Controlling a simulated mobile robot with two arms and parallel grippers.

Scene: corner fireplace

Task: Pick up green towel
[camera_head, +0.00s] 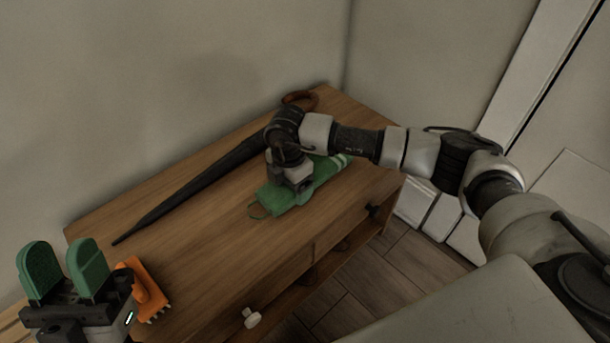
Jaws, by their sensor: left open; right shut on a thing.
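The green towel (280,200) lies on the wooden cabinet top, with a lighter striped end to the right and a small loop at its left end. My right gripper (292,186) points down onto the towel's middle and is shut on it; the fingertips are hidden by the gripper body. The towel appears to rest flat on the wood. My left gripper (65,270) is at the lower left, open and empty, with its green finger pads pointing up, well away from the towel.
A closed dark umbrella (205,187) with a brown curved handle lies behind the towel along the wall. An orange brush-like object (148,290) lies beside my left gripper. The wooden cabinet (225,255) has drawers with knobs; its front middle top is clear.

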